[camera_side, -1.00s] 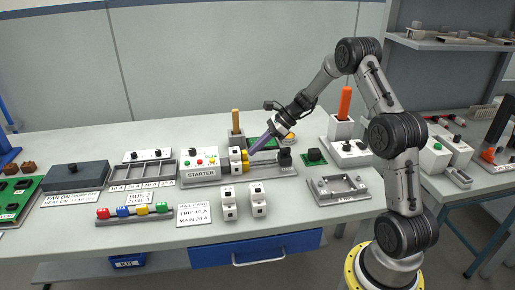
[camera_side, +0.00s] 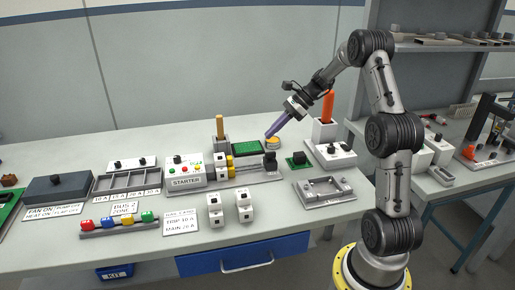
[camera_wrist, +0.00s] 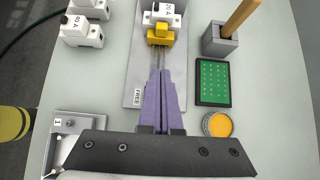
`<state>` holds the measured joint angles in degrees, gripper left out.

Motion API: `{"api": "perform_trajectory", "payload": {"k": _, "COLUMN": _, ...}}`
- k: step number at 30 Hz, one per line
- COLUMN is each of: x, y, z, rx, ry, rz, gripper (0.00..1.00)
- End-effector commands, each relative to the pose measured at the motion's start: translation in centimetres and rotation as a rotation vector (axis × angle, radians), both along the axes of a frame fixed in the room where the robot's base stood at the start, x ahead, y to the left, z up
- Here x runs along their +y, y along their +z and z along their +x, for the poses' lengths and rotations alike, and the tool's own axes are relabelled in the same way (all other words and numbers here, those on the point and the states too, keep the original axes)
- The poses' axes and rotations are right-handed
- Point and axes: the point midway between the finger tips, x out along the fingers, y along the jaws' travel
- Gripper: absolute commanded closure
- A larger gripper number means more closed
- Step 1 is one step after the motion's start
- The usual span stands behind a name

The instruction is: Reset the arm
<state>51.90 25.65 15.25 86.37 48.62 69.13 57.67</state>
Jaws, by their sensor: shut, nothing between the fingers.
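My gripper (camera_side: 268,136) has long purple fingers, held together with nothing between them. In the side view it is raised over the back of the bench, to the right of the starter box (camera_side: 185,171). In the wrist view the closed fingers (camera_wrist: 161,75) point up the picture over the grey rail (camera_wrist: 142,75). A white breaker with a yellow part (camera_wrist: 160,32) sits on the rail beyond the tips. The fingers appear apart from it, though the exact height is hard to tell.
A green board (camera_wrist: 213,78), an orange round pot (camera_wrist: 219,125) and a block with a wooden stick (camera_wrist: 217,40) stand right of the rail. Two loose breakers (camera_side: 230,208) stand in front. A holder with an orange handle (camera_side: 325,130) stands right of my gripper.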

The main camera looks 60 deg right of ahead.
Motion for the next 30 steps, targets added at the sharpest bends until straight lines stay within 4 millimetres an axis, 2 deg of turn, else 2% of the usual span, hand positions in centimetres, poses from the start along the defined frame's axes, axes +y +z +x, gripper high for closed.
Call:
{"api": "perform_trajectory", "payload": {"k": 2, "x": 1.3, "y": 1.1, "z": 0.9, "rx": -0.014, "ry": 0.035, "rz": -0.016, "gripper": 1.00}}
{"api": "perform_trajectory", "payload": {"k": 5, "x": 4.4, "y": 4.4, "z": 2.4, "rx": -0.060, "ry": 0.105, "rz": -0.069, "gripper": 1.00}}
{"api": "perform_trajectory", "payload": {"k": 8, "x": 9.8, "y": 8.4, "z": 2.6, "rx": -0.104, "ry": 0.218, "rz": -0.138, "gripper": 1.00}}
{"api": "perform_trajectory", "payload": {"k": 9, "x": 12.1, "y": 9.8, "z": 2.2, "rx": -0.121, "ry": 0.271, "rz": -0.175, "gripper": 1.00}}
{"api": "perform_trajectory", "payload": {"k": 11, "x": 15.3, "y": 11.6, "z": 1.2, "rx": -0.145, "ry": 0.356, "rz": -0.237, "gripper": 1.00}}
{"api": "perform_trajectory", "payload": {"k": 15, "x": 21.8, "y": 14.4, "z": -2.7, "rx": -0.221, "ry": 0.574, "rz": -0.404, "gripper": 1.00}}
{"api": "perform_trajectory", "payload": {"k": 18, "x": 25.3, "y": 15.5, "z": -6.3, "rx": -0.286, "ry": 0.740, "rz": -0.537, "gripper": 1.00}}
{"api": "perform_trajectory", "payload": {"k": 21, "x": 27.8, "y": 15.9, "z": -10.3, "rx": -0.358, "ry": 0.916, "rz": -0.681, "gripper": 1.00}}
{"api": "perform_trajectory", "payload": {"k": 25, "x": 29.5, "y": 15.4, "z": -15.4, "rx": -0.459, "ry": 1.153, "rz": -0.882, "gripper": 1.00}}
{"api": "perform_trajectory", "payload": {"k": 30, "x": 29.3, "y": 13.4, "z": -20.8, "rx": -0.570, "ry": 1.452, "rz": -1.139, "gripper": 1.00}}
